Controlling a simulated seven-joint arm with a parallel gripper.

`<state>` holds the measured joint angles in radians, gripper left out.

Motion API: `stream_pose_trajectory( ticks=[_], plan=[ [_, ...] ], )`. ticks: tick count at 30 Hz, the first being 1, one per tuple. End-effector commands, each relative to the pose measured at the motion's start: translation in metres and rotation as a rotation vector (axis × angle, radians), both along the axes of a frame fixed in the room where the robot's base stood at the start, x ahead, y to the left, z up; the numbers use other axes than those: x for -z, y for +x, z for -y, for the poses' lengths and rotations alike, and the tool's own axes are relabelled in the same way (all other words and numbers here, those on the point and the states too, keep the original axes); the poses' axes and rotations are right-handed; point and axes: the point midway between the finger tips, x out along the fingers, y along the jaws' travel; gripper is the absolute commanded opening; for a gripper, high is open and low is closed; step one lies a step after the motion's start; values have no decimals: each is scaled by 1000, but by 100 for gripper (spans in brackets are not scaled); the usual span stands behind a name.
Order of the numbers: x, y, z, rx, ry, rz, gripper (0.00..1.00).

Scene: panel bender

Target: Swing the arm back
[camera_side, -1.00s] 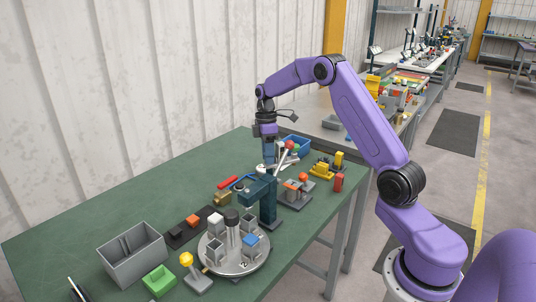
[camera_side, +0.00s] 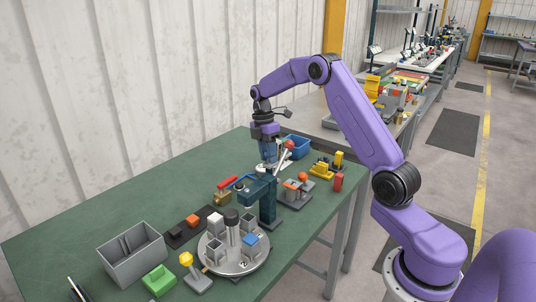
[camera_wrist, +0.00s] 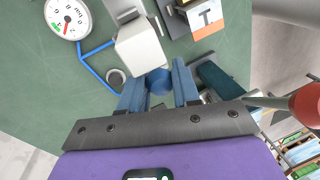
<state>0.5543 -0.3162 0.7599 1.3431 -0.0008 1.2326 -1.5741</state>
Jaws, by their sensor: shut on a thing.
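A dark teal swing arm (camera_side: 258,189) reaches left from its upright post (camera_side: 268,212), over the rear edge of a round steel turntable (camera_side: 236,258). A dark cylinder (camera_side: 231,216) stands below the arm's left end. My gripper (camera_side: 269,166) points down just above and behind the post top. A dark teal piece (camera_wrist: 222,80) lies right of the fingers. Whether the peg belongs to the swing arm is hidden.
A red-ball lever (camera_side: 289,146) stands close right of my gripper and also shows in the wrist view (camera_wrist: 306,104). A pale block (camera_wrist: 140,46) and a dial gauge (camera_wrist: 68,18) lie ahead of the fingers. A grey bin (camera_side: 132,256) stands front left. The table's far left is clear.

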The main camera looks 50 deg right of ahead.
Motion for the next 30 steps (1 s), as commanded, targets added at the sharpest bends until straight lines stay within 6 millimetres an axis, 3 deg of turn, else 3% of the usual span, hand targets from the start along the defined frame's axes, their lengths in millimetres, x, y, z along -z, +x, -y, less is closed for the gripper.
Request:
stream_pose_trajectory(
  ticks=[23,24,25,26,30],
  plan=[
    [-2,1,0,-56,-2,5,0],
    [-2,1,0,-56,-2,5,41],
    [-2,1,0,-56,-2,5,51],
    [-1,1,0,-56,-2,5,55],
    [-1,0,0,-55,-1,3,55]
  ],
)
